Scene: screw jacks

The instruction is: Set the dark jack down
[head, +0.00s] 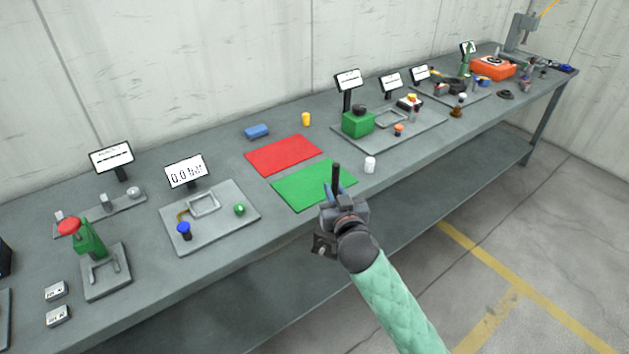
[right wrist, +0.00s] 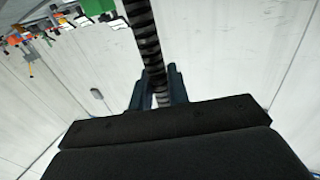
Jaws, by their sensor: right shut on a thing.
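My right gripper (head: 338,198) is shut on the dark jack (head: 336,179), which stands up from the jaws as a thin dark post. In the right wrist view the jack (right wrist: 146,40) is a dark ridged screw between the fingers of the gripper (right wrist: 158,88). In the head view the gripper and jack overlap the right part of the green mat (head: 305,187) and the bench's front edge. The jack's lower end is hidden by the gripper, and its height above the bench cannot be told. My left gripper is not in view.
A red mat (head: 283,154) lies behind the green one, both bare. A white cylinder (head: 370,165) stands just right of the green mat. A grey tray (head: 220,232) is at left, another with a green block (head: 358,124) at right. A blue block (head: 257,131) lies behind.

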